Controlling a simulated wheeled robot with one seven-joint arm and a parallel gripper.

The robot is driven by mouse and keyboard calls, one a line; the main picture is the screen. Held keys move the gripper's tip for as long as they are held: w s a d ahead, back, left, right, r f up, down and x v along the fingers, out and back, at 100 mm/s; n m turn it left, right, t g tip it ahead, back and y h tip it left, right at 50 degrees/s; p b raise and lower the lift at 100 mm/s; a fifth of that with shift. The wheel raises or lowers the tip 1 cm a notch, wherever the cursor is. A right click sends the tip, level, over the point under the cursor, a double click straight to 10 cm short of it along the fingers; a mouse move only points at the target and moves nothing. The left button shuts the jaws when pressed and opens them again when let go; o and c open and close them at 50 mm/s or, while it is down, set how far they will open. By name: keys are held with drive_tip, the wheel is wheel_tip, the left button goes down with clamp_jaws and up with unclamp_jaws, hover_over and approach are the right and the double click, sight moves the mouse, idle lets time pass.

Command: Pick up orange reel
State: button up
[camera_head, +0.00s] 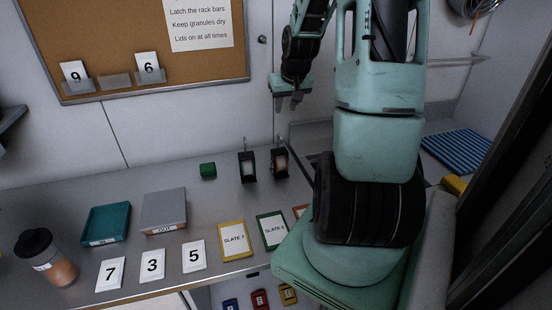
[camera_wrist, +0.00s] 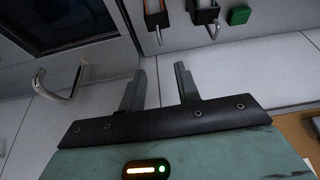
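Two small black holders stand side by side at the back of the steel counter. The right holder (camera_head: 280,165) has an orange-tinted piece in it, perhaps the orange reel; its shape is too small to tell. It also shows at the top of the wrist view (camera_wrist: 156,18), cut by the edge. The left holder (camera_head: 247,168) has a pale piece in it and also shows in the wrist view (camera_wrist: 206,15). My gripper (camera_head: 287,103) hangs above and behind the holders, apart from them. In the wrist view its fingers (camera_wrist: 160,69) are spread with nothing between them.
A green block (camera_head: 208,170) sits left of the holders. A curved metal handle (camera_wrist: 55,92) is near my gripper's left.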

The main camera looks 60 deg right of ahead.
drive_tip(key=p, duration=0.3)
hover_over(279, 150)
drive_tip(key=s+a, duration=0.1)
wheel_tip(279, 150, down, 10)
drive_tip(key=shift+s+f, duration=0.15)
drive_tip(key=shift+f, duration=0.1)
drive_tip(key=shift+p+x, duration=1.35)
drive_tip(key=shift+x, duration=1.4)
drive_tip(key=shift+s+a, duration=0.1)
drive_tip(key=shift+a, duration=0.05)
clamp_jaws()
